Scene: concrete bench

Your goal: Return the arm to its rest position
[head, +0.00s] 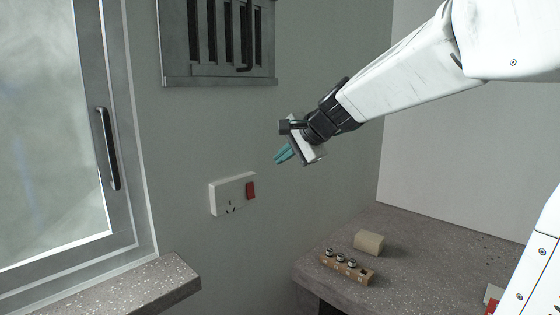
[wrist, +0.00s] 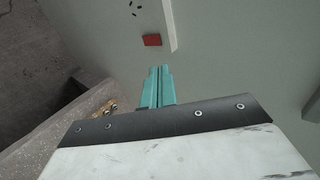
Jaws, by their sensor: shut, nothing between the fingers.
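My gripper (head: 284,154) is at the end of my white arm, in the air in front of the grey wall, above and to the right of the wall socket. Its teal fingers are shut with nothing between them. In the wrist view the two fingers (wrist: 159,70) lie side by side. The fingers are apart from the wall socket (head: 222,198) and its red switch (head: 250,190). The red switch (wrist: 152,40) also shows in the wrist view, beyond the fingertips.
A speckled concrete bench (head: 430,260) stands at the lower right with a beige block (head: 369,242) and a wooden holder (head: 352,272) of small metal pieces. A barred vent (head: 220,72) is on the wall. A framed door (head: 128,150) with a dark handle (head: 109,148) is at the left.

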